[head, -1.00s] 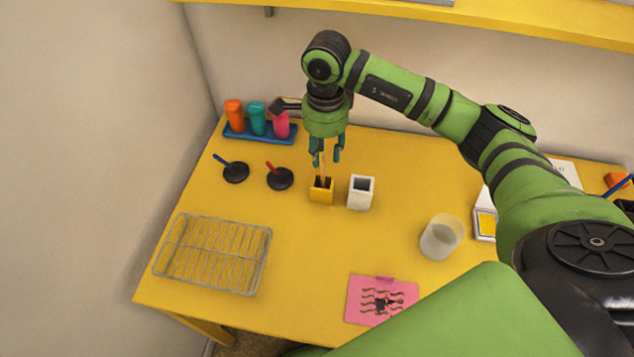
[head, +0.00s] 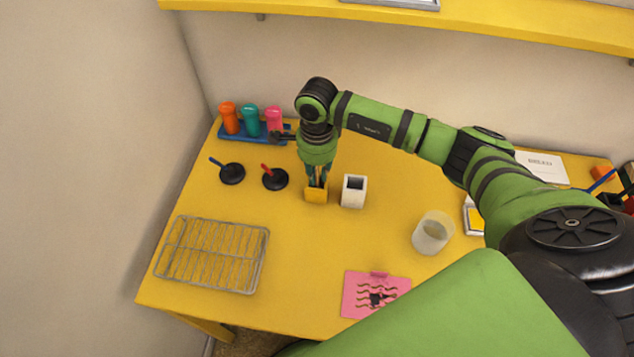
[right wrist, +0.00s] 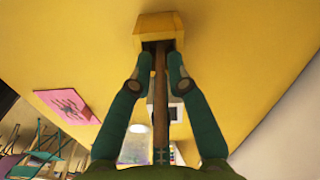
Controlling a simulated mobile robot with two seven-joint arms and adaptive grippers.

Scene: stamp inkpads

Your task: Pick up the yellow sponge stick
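The yellow sponge stick (right wrist: 160,98) shows as a thin brown handle rising from a small yellow square holder (head: 316,195). Its lower end is hidden inside the holder, which is also at the top of the right wrist view (right wrist: 157,25). My right gripper (head: 317,180) points down just above the holder. The handle's top end reaches toward the palm. My left gripper is not in view.
A white square holder (head: 353,191) stands close to the right. Coloured bottles stand in a blue rack (head: 238,137) behind. A wire rack (head: 212,254), pink card (head: 376,294) and clear cup (head: 433,232) are in front.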

